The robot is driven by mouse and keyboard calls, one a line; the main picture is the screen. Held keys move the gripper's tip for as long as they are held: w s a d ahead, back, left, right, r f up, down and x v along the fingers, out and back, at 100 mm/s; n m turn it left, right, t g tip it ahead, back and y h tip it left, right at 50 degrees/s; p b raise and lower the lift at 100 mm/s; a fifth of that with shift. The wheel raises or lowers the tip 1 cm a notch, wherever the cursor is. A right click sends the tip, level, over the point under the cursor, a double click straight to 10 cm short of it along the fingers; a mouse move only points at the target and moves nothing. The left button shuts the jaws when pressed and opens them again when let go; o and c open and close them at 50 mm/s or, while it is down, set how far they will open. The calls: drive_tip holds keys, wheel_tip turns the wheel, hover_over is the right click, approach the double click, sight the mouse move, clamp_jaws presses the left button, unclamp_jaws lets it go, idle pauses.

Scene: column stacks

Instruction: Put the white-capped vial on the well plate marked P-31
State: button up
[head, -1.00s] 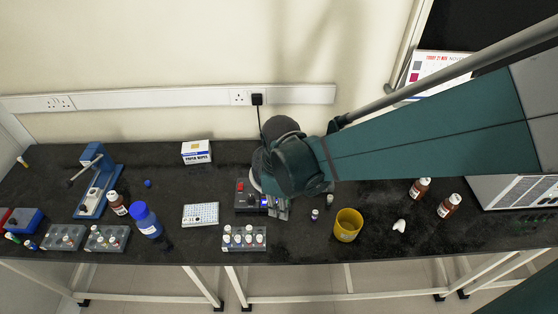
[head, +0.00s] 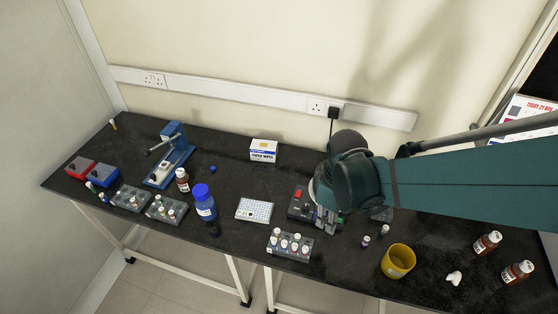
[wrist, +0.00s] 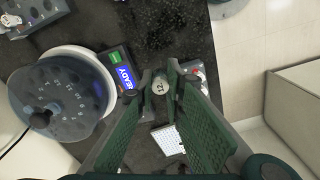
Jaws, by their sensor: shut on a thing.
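My gripper (head: 326,222) is over the bench, beside the dark device with the red part. In the wrist view my gripper (wrist: 160,80) is shut on a vial (wrist: 160,86), whose pale round cap faces the camera with a marking that looks like "12" or "21". The vial's body is hidden beneath its cap. A white well plate (head: 254,209) lies flat on the bench to the left of my gripper. It also shows in the wrist view (wrist: 168,139), partly hidden by a finger. Its label is too small to read.
The dark device (head: 298,204) stands between plate and gripper; its display (wrist: 126,77) reads READY. A rack of white-capped vials (head: 290,245) stands in front. A yellow cup (head: 398,262) and loose vials stand at right.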

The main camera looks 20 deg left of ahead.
drive_tip(key=w+a+r+p, duration=0.1)
drive_tip(key=w+a+p, duration=0.1)
drive_tip(key=a, duration=1.1)
drive_tip(key=w+a+r+n+p, duration=0.1)
drive_tip(key=w+a+p, duration=0.2)
drive_tip(key=a, duration=1)
drive_tip(key=shift+a+p, duration=0.15)
drive_tip(key=shift+p, duration=0.95)
drive_tip(key=shift+w, duration=0.1)
hover_over(255, 208)
drive_tip(key=shift+a+f, duration=0.1)
drive_tip(key=shift+f, duration=2.9)
drive_tip(key=shift+f+b, duration=0.35)
drive_tip(key=shift+f, duration=1.5)
drive_tip(key=shift+f, duration=0.2)
